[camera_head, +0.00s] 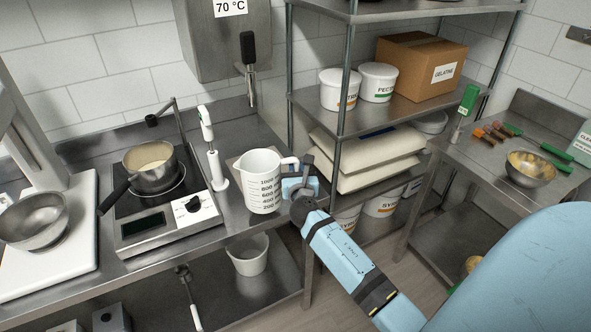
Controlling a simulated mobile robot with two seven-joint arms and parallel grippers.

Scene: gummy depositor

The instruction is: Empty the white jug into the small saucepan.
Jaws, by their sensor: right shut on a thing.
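The white jug (261,186), with dark volume marks, is upright at the right end of the steel counter, its handle to the right. I cannot tell whether its base touches the counter. My right gripper (299,187) is shut on the jug at its handle side; the fingers partly hide the grip. The jug's contents are hidden from this angle. The small saucepan (154,181) sits on the hob to the left, with something pale inside and its dark handle pointing to the lower left. My left gripper is out of view.
The hob (130,232) has a knob at its front right. A white stick blender (212,150) stands upright between saucepan and jug. A metal bowl (35,220) is at far left. A steel shelf rack (345,122) with tubs and a box stands close on the right.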

